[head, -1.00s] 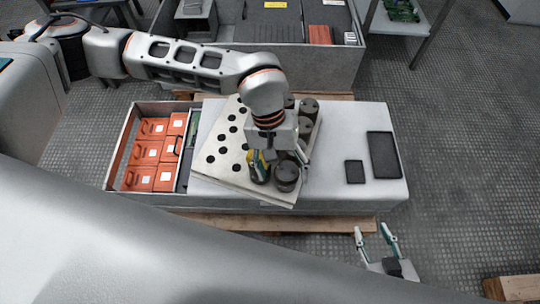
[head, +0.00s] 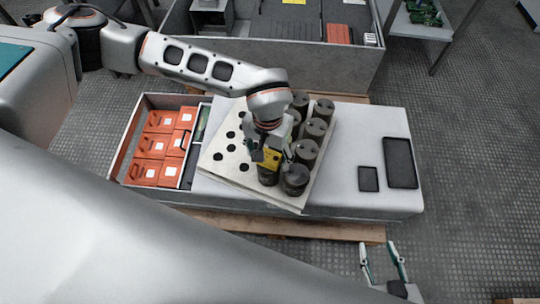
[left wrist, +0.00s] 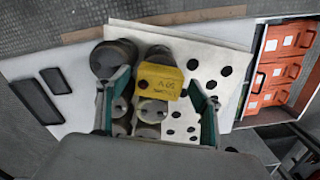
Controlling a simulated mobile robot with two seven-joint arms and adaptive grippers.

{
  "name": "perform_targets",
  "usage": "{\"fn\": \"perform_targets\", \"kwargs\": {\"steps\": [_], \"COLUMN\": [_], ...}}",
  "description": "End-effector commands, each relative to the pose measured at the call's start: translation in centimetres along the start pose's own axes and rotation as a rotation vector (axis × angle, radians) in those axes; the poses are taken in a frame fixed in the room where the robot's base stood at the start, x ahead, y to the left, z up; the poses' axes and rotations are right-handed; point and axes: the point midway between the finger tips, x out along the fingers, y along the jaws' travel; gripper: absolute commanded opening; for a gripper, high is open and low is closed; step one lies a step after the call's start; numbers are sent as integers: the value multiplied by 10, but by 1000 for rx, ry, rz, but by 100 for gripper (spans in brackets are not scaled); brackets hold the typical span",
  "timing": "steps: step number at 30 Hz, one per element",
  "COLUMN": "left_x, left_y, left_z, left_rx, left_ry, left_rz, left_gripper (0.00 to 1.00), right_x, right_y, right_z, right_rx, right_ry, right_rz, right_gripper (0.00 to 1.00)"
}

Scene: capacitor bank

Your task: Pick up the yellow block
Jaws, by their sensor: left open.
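The yellow block (head: 269,160) sits among dark grey cylinders (head: 295,180) on a tilted white plate with holes (head: 228,166). In the left wrist view the block (left wrist: 161,81) carries dark lettering and appears to rest on top of a cylinder. My left gripper (head: 270,152) is over it, open, and partly hides it in the head view. In the left wrist view its fingers (left wrist: 158,88) stand apart on either side of the block, with visible gaps. My right gripper (head: 380,250) is open and empty, below the table's front edge in the picture.
An open box of orange cases (head: 157,145) adjoins the plate on the left. Two dark flat trays (head: 400,163) lie on the white tabletop (head: 345,140) at the right, with bare surface around them. Several tall cylinders (head: 315,130) crowd the plate's right side. A grey bin (head: 330,64) stands behind.

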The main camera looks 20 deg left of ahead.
Motion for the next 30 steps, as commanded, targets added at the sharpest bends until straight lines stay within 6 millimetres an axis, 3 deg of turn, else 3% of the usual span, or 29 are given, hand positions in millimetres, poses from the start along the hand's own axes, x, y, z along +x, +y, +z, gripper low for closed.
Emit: {"fn": "perform_targets", "kwargs": {"steps": [8,13,23,30], "left_x": [3,3,2,-17], "left_y": [1,1,1,1], "left_z": [-1,-1,-1,-2], "left_rx": [0,0,0,1], "left_ry": [4,3,3,9], "left_rz": [2,1,2,1], "left_gripper": [63,20,16,16], "right_x": [2,1,0,-1], "right_y": [3,2,2,5], "right_z": [-10,-7,-4,-10], "right_rx": [-1,0,1,-2], "right_ry": [20,13,9,17], "right_rz": [4,3,3,8], "right_gripper": [40,40,40,40]}}
